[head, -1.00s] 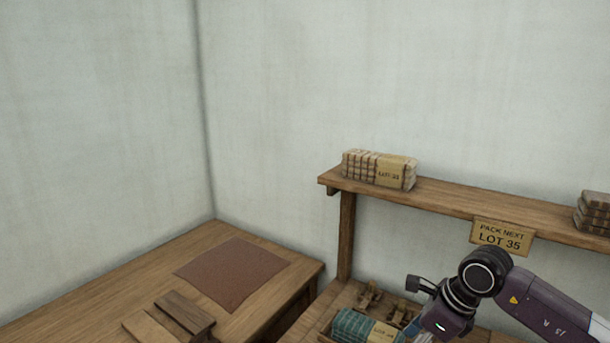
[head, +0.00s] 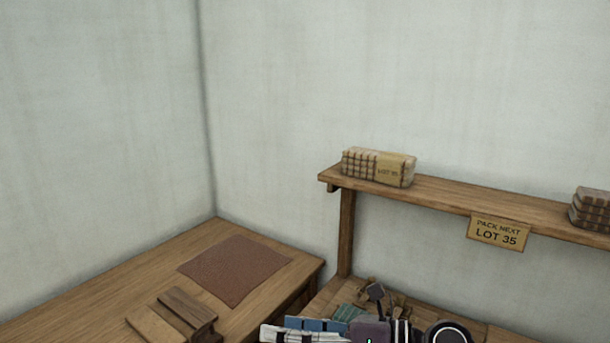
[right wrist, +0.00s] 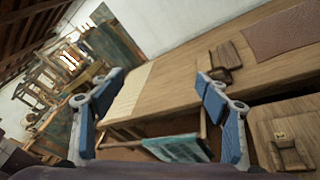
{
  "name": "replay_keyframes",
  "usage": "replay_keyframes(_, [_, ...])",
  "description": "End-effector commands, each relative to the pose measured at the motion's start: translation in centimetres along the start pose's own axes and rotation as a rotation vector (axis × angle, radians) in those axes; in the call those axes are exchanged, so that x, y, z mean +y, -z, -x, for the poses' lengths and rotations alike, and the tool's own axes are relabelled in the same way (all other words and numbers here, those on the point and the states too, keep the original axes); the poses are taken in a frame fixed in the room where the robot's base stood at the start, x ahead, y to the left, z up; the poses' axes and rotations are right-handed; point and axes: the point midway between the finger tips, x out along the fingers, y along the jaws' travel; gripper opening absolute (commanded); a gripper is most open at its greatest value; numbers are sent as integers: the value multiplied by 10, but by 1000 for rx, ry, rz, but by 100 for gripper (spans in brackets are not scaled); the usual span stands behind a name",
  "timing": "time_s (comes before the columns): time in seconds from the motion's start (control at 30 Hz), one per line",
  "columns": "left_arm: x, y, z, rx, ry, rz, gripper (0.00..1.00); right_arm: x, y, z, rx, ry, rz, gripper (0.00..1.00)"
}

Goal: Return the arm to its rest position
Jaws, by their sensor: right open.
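My right arm comes in at the bottom of the head view. Its gripper (head: 288,331) lies low in front of the packing bench, with the fingers pointing left. In the right wrist view the two blue-padded fingers (right wrist: 160,88) stand wide apart with nothing held between them. A green bundle (head: 347,312) on the bench shows just behind the gripper and is partly hidden by it. My left gripper is not in view.
A shelf (head: 450,200) carries a LOT 35 bundle (head: 378,167), brown bundles (head: 590,210) and a hanging PACK NEXT LOT 35 sign (head: 497,232). A wooden table (head: 100,285) at left holds a red-brown mat (head: 235,273) and wooden pieces (head: 187,306). Teal cloth (right wrist: 178,147) shows beyond the fingers.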

Motion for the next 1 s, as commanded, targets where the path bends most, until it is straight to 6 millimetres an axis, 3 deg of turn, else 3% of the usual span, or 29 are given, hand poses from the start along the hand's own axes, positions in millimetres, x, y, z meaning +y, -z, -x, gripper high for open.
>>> replay_keyframes(0.03, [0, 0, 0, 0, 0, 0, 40, 17, -15, -4, -123, -52, -102, 69])
replay_keyframes(0.1, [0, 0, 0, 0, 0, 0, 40, 30, -42, 2, -297, -104, -248, 69])
replay_keyframes(0.2, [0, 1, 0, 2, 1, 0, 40, 28, -76, 23, -540, -147, -476, 69])
replay_keyframes(0.33, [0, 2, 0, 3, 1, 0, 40, -4, -95, 68, -839, -149, -799, 69])
replay_keyframes(0.43, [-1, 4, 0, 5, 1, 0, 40, -45, -83, 107, -1054, -108, -1061, 69])
replay_keyframes(0.57, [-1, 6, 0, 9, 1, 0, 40, -100, -30, 156, -1309, 3, -1410, 69])
replay_keyframes(0.7, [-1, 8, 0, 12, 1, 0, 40, -137, 62, 197, -1528, 183, -1767, 69])
replay_keyframes(0.83, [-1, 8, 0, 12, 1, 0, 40, -142, 156, 222, -1672, 387, -2052, 69])
replay_keyframes(1.0, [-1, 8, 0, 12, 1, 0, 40, -119, 250, 238, -1769, 635, -2316, 69])
